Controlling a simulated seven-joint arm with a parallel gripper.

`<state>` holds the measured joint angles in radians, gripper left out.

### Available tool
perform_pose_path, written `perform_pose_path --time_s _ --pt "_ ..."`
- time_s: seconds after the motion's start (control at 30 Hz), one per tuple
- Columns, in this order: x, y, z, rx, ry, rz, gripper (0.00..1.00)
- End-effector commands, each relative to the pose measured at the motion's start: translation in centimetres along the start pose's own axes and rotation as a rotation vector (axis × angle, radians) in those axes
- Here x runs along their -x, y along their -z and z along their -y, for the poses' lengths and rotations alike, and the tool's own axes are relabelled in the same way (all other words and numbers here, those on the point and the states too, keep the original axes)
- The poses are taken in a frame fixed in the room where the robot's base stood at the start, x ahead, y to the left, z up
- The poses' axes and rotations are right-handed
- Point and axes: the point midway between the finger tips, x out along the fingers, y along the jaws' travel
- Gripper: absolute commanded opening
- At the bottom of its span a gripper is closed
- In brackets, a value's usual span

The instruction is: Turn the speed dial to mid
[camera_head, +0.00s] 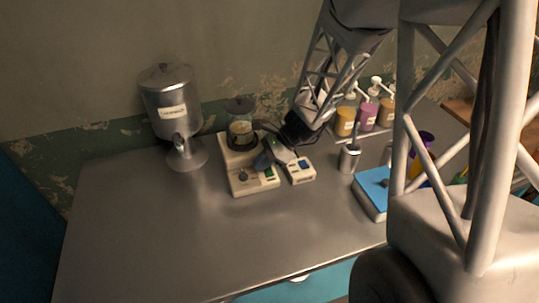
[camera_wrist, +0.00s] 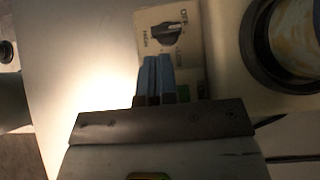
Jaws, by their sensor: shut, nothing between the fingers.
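The speed dial (camera_wrist: 169,36) is a black knob on a cream panel in the wrist view, with "OFF" printed above it and other partly legible labels at its sides. A pale mark shows near its lower right; I cannot tell its exact setting. In the head view the dial (camera_head: 243,176) sits on the front of the cream appliance (camera_head: 238,188). My gripper (camera_wrist: 154,60) has its blue fingers pressed together and empty, just below the dial in the wrist view, with a small gap visible.
A glass vessel (camera_head: 240,128) stands on the back of the appliance. A smaller cream box (camera_head: 301,172) is at its right, a metal dispenser (camera_head: 172,105) at its left. Pump bottles (camera_head: 367,116), a metal cup (camera_head: 349,158) and a blue-topped device (camera_head: 372,187) stand right. The front counter (camera_head: 190,245) is clear.

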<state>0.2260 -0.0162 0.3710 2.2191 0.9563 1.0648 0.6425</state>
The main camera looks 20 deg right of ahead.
Motion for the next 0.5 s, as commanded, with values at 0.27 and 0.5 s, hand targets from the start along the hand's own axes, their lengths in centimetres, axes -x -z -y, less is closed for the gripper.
perform_pose_path --time_s 0.27,0.5 --pt "-2.7 0.0 0.0 0.000 -0.001 0.000 0.00" --pt "-3.3 0.0 0.0 0.001 0.000 0.000 0.00"
